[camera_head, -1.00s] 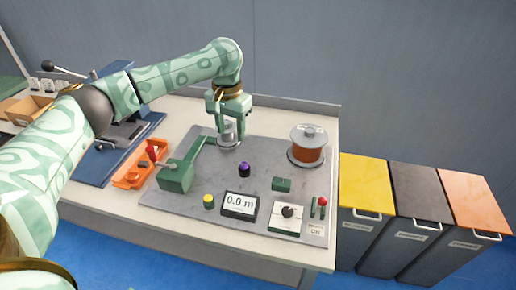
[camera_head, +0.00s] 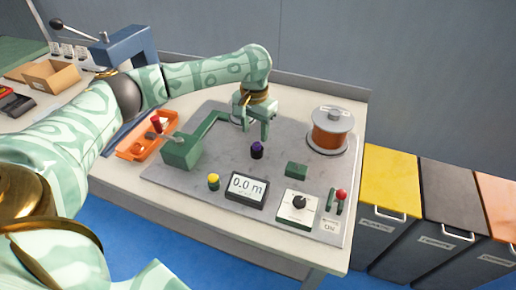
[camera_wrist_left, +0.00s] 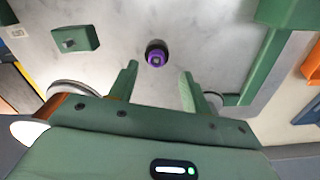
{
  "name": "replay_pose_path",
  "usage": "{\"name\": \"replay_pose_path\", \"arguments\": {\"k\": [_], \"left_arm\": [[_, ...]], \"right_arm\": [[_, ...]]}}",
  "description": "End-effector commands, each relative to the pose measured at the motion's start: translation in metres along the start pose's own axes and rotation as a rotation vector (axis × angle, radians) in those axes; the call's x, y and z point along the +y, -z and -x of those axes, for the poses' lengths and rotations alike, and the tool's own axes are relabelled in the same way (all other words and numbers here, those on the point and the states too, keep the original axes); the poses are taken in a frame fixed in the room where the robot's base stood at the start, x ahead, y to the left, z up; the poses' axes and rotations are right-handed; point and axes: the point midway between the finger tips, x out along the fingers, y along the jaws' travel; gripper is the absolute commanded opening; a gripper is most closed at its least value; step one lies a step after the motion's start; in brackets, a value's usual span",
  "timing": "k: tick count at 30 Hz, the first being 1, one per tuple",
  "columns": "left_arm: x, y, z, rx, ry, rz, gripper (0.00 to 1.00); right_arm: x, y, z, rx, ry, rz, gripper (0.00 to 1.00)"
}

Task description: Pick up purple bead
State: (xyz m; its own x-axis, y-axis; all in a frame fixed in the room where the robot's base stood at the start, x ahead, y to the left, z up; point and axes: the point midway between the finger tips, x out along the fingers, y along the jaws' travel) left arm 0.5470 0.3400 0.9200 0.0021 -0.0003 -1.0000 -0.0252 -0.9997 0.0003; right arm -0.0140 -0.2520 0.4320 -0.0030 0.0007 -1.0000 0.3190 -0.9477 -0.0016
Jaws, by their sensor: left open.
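The purple bead (camera_head: 257,150) stands on the grey plate of the winder, near its middle. It has a dark, near-black body and a purple top. In the left wrist view the purple bead (camera_wrist_left: 156,54) lies just beyond the fingertips, roughly centred between them. My left gripper (camera_head: 255,132) is open and empty, behind the bead in the head view. Its two green fingers also show apart in the left wrist view (camera_wrist_left: 159,74). I cannot tell its exact height above the plate. My right gripper is not in view.
A green arm (camera_head: 207,132) of the winder stands left of my gripper. A copper spool (camera_head: 330,130) and a small green block (camera_head: 296,169) are to the right. A yellow button (camera_head: 213,181), a display (camera_head: 246,189) and a dial box (camera_head: 297,204) line the front edge.

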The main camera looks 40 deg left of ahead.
Motion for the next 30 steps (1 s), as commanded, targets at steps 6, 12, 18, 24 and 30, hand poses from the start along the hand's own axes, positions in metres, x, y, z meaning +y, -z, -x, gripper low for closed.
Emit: {"name": "replay_pose_path", "arguments": {"k": [6,12,18,24,30], "left_arm": [[0.004,0.005,-0.044,-0.007,0.001,-0.001,0.48],[0.004,0.005,-0.046,-0.001,0.001,-0.001,0.48],[0.004,0.005,-0.045,0.000,0.001,-0.001,0.18],[0.004,0.005,-0.045,-0.001,0.002,-0.001,0.01],[0.004,0.005,-0.045,-0.001,0.002,-0.001,0.01]], "right_arm": [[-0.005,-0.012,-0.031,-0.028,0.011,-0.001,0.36],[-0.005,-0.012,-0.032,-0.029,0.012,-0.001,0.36],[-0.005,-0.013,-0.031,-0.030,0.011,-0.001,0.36],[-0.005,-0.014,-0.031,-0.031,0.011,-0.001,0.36],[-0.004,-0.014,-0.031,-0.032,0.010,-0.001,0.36]]}}
